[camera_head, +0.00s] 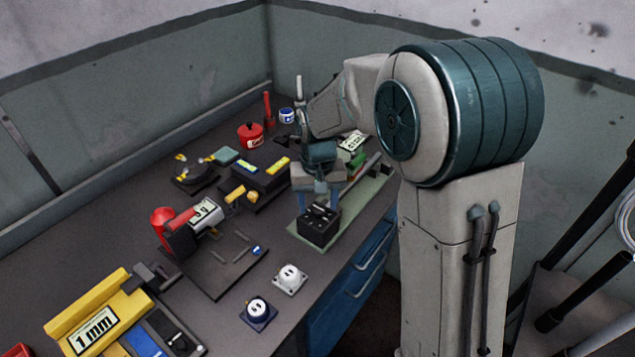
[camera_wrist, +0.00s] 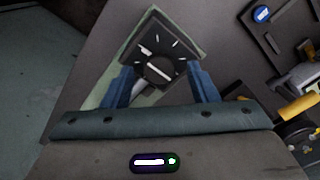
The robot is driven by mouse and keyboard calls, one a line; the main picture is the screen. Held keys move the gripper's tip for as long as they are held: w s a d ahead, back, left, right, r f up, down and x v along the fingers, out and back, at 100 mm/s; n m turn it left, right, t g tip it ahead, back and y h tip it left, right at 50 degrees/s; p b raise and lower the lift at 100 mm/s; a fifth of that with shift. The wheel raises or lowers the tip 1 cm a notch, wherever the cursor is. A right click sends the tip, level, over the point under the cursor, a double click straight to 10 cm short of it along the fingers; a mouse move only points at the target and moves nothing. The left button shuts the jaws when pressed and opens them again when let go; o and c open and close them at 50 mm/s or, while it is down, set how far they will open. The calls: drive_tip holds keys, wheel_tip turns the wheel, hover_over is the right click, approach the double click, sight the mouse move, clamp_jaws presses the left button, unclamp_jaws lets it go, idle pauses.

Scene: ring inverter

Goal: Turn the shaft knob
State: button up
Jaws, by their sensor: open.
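A black box (camera_head: 319,229) stands on a pale green base plate (camera_head: 298,236) near the front edge of the bench. In the wrist view its dark dial face (camera_wrist: 178,46) has several white tick marks. The round dark shaft knob (camera_wrist: 158,69) with a white line sits on the dial's lower part. My gripper (camera_wrist: 161,70) is open, with one blue finger on each side of the knob and a visible gap to each. In the head view my gripper (camera_head: 318,197) points down just behind the black box.
A dark board (camera_head: 215,275) with small rods lies left of the box. White (camera_head: 289,279) and blue (camera_head: 258,312) round sockets sit near the front edge. A red pot (camera_head: 250,134) stands farther back. A yellow 1 mm device (camera_head: 92,312) is at lower left.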

sight(318, 207)
wheel_tip(318, 207, up, 13)
idle(0.3)
idle(0.4)
drive_tip(key=s+d+f+t, duration=0.1)
drive_tip(key=s+d+f, duration=0.1)
drive_tip(key=s+d, duration=0.5)
drive_tip(key=s+d+f+m+t, duration=0.1)
drive_tip(key=s+d+f+t, duration=0.1)
drive_tip(key=s+d, duration=0.5)
drive_tip(key=s, duration=0.5)
drive_tip(key=shift+s+f, duration=0.25)
drive_tip(key=shift+f, duration=0.05)
drive_tip(key=shift+a+b, duration=0.1)
drive_tip(key=shift+b, duration=0.2)
